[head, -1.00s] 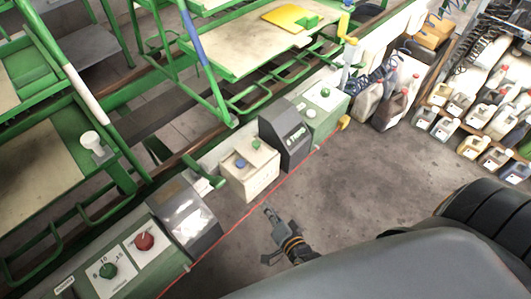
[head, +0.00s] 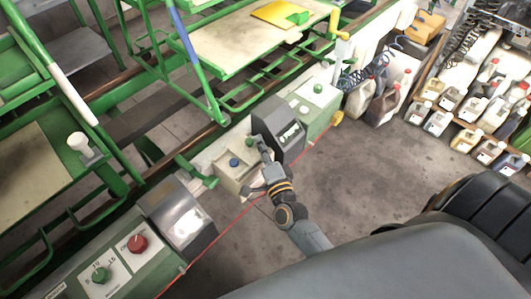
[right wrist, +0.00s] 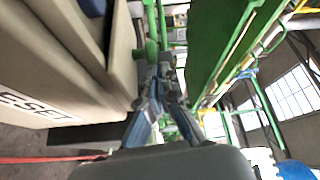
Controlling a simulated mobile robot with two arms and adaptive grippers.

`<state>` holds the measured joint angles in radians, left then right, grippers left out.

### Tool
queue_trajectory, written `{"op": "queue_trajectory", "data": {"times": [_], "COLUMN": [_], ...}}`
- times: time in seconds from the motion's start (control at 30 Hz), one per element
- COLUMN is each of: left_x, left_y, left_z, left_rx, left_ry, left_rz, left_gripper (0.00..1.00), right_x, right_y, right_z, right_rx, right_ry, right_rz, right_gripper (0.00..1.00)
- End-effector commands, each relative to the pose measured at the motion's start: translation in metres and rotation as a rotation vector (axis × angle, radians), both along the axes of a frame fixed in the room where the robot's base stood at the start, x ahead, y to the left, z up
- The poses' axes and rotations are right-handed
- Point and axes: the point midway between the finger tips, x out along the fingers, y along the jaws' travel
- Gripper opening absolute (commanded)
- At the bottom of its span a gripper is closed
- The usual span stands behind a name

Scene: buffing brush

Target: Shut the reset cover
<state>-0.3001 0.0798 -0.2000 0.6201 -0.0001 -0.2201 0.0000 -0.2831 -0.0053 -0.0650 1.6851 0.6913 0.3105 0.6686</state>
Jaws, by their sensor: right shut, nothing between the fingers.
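A beige box (head: 232,183) with a blue button (head: 234,163) on top stands in the row of panels. In the right wrist view its pale front (right wrist: 45,90) bears a label partly reading "ESET". I cannot tell clearly which part is the reset cover or how far it stands open. My right gripper (head: 262,146) is shut and empty at the right side of the box, near the green button (head: 250,142). In the right wrist view its fingertips (right wrist: 160,85) point along the box, close beside a beige panel edge. Contact cannot be told.
A dark grey hood (head: 278,128) stands just right of the box, close to my gripper. Another grey hood (head: 180,215) and a panel with a red knob (head: 137,244) are at left. A red line (head: 230,221) runs along the floor. Open floor (head: 370,180) lies at right.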

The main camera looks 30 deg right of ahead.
Motion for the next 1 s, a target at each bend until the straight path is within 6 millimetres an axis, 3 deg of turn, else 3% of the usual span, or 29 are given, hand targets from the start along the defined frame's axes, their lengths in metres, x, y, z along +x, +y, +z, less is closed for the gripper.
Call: {"op": "queue_trajectory", "data": {"times": [0.5,0.8,1.0], "left_x": [0.0,0.0,0.0], "left_y": [0.0,0.0,0.0], "left_z": [0.002,0.01,0.01], "left_rx": [0.0,0.0,0.0], "left_ry": [0.0,0.0,0.0], "left_rz": [0.0,0.0,0.0], "left_gripper": [0.61,0.61,0.61], "right_x": [0.007,-0.01,-0.014], "right_y": [0.002,0.049,0.06], "right_z": [0.0,0.001,0.0], "right_rx": [0.001,0.004,0.0], "right_ry": [0.001,0.003,0.0], "right_rz": [0.001,0.001,0.002], "right_gripper": [0.0,0.0,0.0]}}
